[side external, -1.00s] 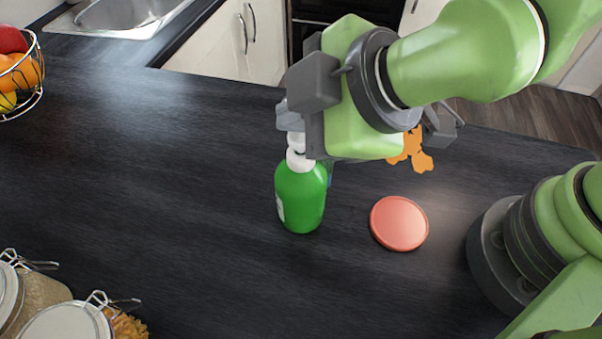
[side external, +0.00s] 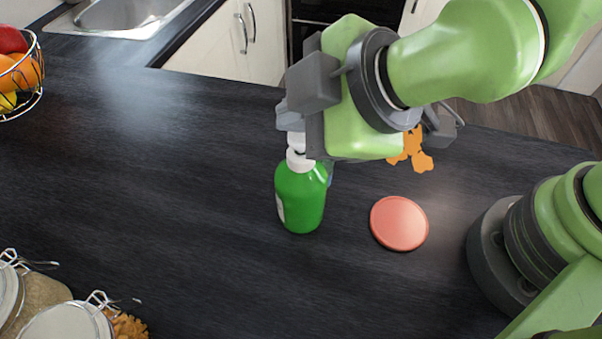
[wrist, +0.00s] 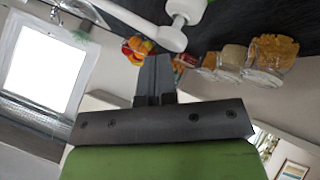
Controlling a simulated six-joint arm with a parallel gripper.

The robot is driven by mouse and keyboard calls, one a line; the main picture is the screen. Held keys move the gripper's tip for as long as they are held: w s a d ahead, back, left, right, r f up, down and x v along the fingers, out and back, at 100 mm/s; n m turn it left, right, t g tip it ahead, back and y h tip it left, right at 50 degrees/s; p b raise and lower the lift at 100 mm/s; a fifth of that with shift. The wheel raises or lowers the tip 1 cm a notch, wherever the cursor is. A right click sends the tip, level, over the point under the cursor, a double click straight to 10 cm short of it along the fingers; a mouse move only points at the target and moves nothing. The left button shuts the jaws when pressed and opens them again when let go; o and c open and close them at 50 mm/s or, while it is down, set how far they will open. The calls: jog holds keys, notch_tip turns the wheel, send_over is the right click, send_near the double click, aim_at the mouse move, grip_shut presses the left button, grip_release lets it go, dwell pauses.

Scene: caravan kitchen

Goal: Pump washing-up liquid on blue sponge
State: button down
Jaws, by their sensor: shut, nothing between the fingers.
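The green washing-up liquid bottle (side external: 300,200) stands upright on the dark worktop in the side external view, with a white pump head (side external: 299,160) on top. The white pump and its long nozzle (wrist: 150,26) also show at the top of the wrist view. My gripper (side external: 290,118) is shut and empty, with its fingers at the height of the pump top. In the wrist view the closed fingers (wrist: 155,64) appear just below the nozzle. I cannot tell whether they touch the pump. A sliver of blue (side external: 330,172), perhaps the sponge, shows behind the bottle; the rest is hidden.
A round red disc (side external: 399,223) lies right of the bottle. An orange flat shape (side external: 411,150) lies behind it, partly covered by my gripper. A wire fruit basket (side external: 22,75) stands far left and glass jars (side external: 65,320) at the front left.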

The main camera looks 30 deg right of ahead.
jog(key=shift+f, duration=0.5)
dwell(0.3)
jog(key=shift+r, duration=3.5)
